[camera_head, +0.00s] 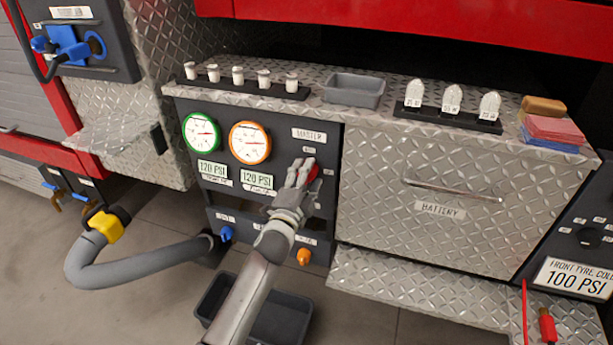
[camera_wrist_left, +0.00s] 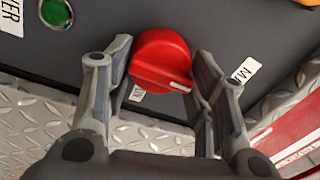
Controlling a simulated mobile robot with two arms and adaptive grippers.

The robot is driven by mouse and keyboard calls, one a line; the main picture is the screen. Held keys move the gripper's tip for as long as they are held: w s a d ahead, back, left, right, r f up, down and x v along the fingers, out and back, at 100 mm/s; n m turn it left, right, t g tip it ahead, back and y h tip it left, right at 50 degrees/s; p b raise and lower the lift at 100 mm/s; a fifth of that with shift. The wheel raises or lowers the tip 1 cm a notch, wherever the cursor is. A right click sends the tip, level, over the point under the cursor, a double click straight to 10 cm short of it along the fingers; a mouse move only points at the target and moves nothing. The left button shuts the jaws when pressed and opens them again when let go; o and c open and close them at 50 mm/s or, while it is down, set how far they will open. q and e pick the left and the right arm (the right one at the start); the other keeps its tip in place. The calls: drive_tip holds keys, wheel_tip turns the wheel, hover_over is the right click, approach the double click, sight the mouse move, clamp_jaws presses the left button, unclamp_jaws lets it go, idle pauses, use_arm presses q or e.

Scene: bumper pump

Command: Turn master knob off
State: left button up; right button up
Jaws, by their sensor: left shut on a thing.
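The red master knob (camera_wrist_left: 163,60) sits on the dark panel below the MASTER label (camera_head: 309,135). It fills the gap between the two fingers of my left gripper (camera_wrist_left: 165,75) in the left wrist view, and its white mark points to the lower right there. My right gripper is not in view.
Green (camera_head: 201,132) and orange (camera_head: 249,143) gauges with 120 PSI labels stand left of the knob. Blue (camera_head: 226,234) and orange (camera_head: 303,257) small knobs sit below. The battery drawer (camera_head: 440,185) is to the right. A dark bin (camera_head: 285,322) lies on the floor under my arm.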

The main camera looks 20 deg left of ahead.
use_arm(q)
drive_tip(key=shift+s+f, duration=0.1)
drive_tip(key=shift+f, duration=0.3)
drive_tip(key=o, duration=0.9)
drive_tip(key=shift+o, duration=0.3)
drive_tip(key=shift+r, duration=0.1)
drive_tip(key=shift+r, duration=0.1)
drive_tip(key=s, duration=1.2)
drive_tip(key=shift+a+f, duration=0.15)
drive_tip(key=shift+f, duration=0.3)
